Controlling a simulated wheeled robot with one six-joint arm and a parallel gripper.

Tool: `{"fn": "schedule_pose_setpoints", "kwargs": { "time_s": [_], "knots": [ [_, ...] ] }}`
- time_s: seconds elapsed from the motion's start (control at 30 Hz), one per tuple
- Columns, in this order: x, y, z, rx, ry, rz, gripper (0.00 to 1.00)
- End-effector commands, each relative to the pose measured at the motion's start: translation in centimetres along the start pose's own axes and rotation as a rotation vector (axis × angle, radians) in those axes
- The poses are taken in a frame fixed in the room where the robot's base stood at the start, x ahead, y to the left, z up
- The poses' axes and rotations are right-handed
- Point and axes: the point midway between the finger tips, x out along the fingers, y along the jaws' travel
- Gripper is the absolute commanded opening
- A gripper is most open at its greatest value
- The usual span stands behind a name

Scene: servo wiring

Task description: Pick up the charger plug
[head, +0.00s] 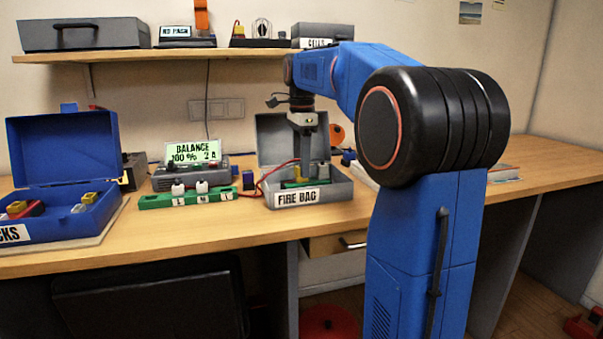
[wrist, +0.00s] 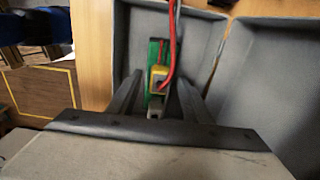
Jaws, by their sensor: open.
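The charger plug looks to be the yellow plug (wrist: 158,76) with a red lead rising from it. It sits at a green pack (wrist: 153,50) inside the grey box labelled FIRE BAG (head: 340,190). My gripper (wrist: 159,84) is open, with its two fingers on either side of the yellow plug and a gap at each side. In the head view my gripper (head: 306,165) points straight down into the open box. The fingertips and plug are partly hidden there, and I cannot tell whether the fingers touch anything.
The box's open lid (head: 275,140) stands behind my gripper. To the left are a charger with a BALANCE display (head: 196,152), a green board (head: 160,201) with white plugs, and an open blue case (head: 62,150). A shelf (head: 150,56) runs above.

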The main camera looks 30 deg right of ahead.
Motion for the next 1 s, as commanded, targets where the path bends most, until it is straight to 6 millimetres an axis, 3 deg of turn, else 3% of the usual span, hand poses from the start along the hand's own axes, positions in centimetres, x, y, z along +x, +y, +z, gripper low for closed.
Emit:
{"fn": "schedule_pose_setpoints", "kwargs": {
  "time_s": [0.13,0.37,0.57,0.87,1.0],
  "knots": [
    [1.1,0.0,0.0,0.000,0.000,0.001,0.45],
    [1.1,0.0,0.0,0.000,0.000,0.000,0.45],
    [1.1,0.0,0.0,0.000,0.000,0.000,0.01],
    [1.0,0.0,0.0,0.000,0.000,0.000,0.00],
    [-0.3,-0.1,0.0,0.000,0.000,-0.002,0.00]
  ]
}}
